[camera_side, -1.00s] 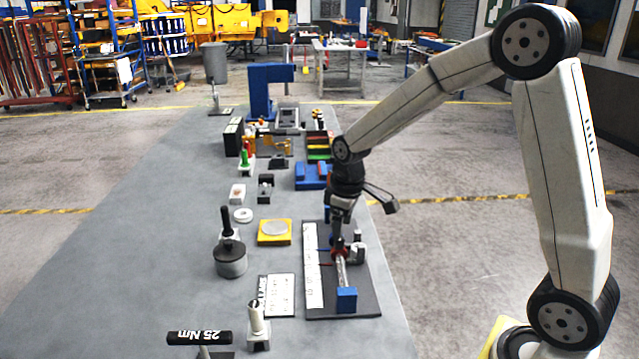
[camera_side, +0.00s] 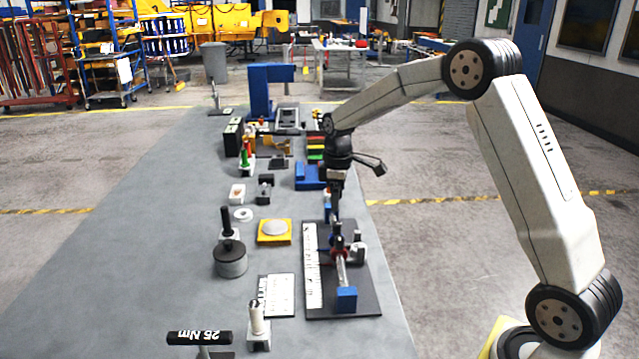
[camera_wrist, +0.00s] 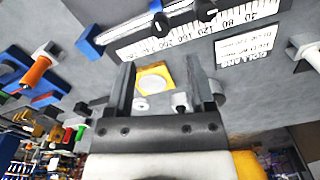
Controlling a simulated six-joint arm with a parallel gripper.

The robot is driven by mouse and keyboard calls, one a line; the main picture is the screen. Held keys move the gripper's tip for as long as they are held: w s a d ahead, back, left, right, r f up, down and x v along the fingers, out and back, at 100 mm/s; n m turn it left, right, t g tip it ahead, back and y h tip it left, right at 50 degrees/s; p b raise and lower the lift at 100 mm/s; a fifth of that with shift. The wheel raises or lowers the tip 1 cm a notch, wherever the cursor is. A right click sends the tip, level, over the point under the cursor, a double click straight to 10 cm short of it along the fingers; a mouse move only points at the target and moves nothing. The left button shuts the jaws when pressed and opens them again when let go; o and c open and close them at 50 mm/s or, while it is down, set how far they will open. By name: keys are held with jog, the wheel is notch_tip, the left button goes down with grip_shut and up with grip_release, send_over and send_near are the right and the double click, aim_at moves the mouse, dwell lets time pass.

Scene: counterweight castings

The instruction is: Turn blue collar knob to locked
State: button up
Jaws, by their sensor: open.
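The fixture with a rod and a printed scale stands on a dark plate (camera_side: 318,307) at the front right of the bench. Dark upright knobs (camera_side: 357,238) and a small red part show on its rod in the side view; the blue collar is too small to tell there. My gripper (camera_side: 334,213) is open and empty, above the rod's far end. Its fingers (camera_wrist: 160,62) point past the knobs. The knob's setting cannot be read.
A blue block (camera_side: 346,299) ends the rod nearest the camera. A yellow plate with a pale disc (camera_side: 274,231) and a grey weight with a black handle (camera_side: 230,260) stand left. The bench's left side is clear.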

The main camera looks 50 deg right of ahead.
aim_at(336, 224)
jog(key=shift+f, duration=3.55)
grip_shut()
